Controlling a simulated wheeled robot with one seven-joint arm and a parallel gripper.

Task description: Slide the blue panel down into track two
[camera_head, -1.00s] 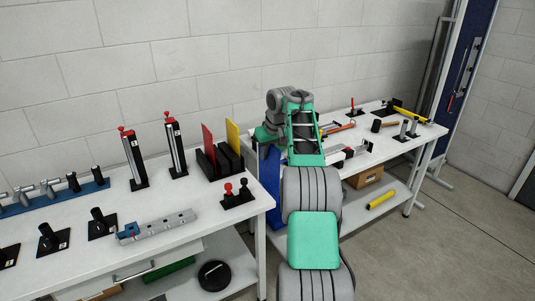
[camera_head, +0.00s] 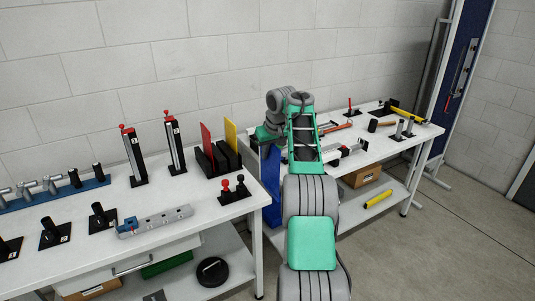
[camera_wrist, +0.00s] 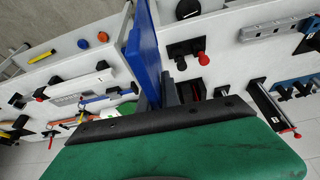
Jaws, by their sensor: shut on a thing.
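The blue panel (camera_head: 272,185) hangs upright from my gripper (camera_head: 270,138), beside the near right end of the left bench. In the wrist view the blue panel (camera_wrist: 145,60) shows as a thin slab running up from my gripper (camera_wrist: 158,100), which is shut on it. The black slotted rack (camera_head: 222,163) stands on the left bench, left of the panel and apart from it. A red panel (camera_head: 207,138) and a yellow panel (camera_head: 231,135) stand upright in it. I cannot make out the track numbers, and my gripper is outside the rack.
The right bench (camera_head: 420,135) holds several tools. A gap separates the benches.

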